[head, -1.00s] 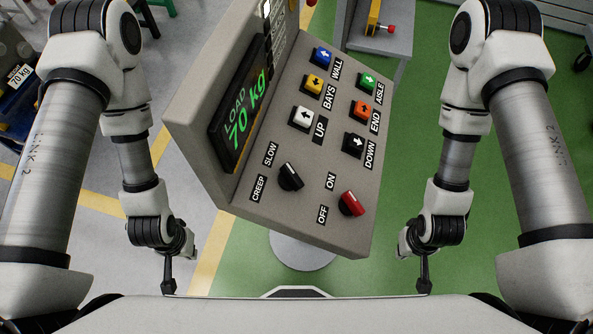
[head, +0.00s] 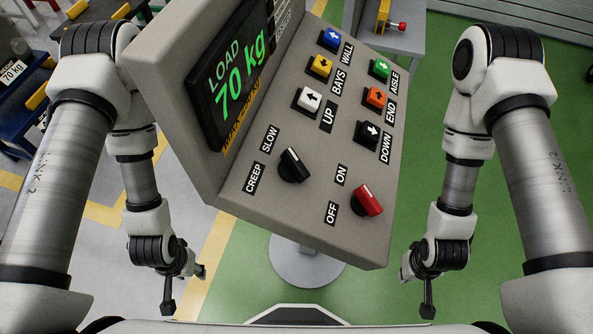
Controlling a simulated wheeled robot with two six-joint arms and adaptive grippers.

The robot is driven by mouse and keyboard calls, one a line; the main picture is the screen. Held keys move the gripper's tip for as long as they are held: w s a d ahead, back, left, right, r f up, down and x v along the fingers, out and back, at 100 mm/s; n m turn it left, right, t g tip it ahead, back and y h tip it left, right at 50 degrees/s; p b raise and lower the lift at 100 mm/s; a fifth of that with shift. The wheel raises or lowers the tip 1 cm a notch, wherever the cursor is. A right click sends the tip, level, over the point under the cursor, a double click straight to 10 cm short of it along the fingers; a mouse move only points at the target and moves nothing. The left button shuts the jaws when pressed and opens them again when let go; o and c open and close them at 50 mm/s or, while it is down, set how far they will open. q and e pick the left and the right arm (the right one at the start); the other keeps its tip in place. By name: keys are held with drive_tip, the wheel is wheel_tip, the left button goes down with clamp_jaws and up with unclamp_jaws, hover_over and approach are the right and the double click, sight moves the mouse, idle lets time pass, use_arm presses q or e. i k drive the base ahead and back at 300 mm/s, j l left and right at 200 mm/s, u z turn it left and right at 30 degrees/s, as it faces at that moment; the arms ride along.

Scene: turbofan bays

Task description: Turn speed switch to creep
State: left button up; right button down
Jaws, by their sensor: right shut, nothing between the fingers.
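The speed switch (head: 293,166) is a black knob with a white line on the lower part of a grey control panel. The SLOW label (head: 270,139) is at its upper left and the CREEP label (head: 255,178) at its left. The line slants up-left, looking nearer SLOW. My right gripper (head: 427,301) hangs below and right of the panel, shut and empty, apart from the switch. My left gripper (head: 168,299) hangs below and left of the panel, touching nothing; its small dark fingers do not show whether it is open.
A red ON/OFF knob (head: 367,200) is right of the speed switch, with several coloured push buttons above. The panel's screen (head: 232,77) reads LOAD 70 kg. A round pedestal base (head: 305,262) stands below. A grey table (head: 395,40) is behind. Green floor is clear at right.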

sight(291, 169)
drive_tip(key=k+l+u, duration=0.1)
drive_tip(key=k+l, duration=0.95)
drive_tip(key=k, duration=0.15)
drive_tip(key=l+u, duration=0.05)
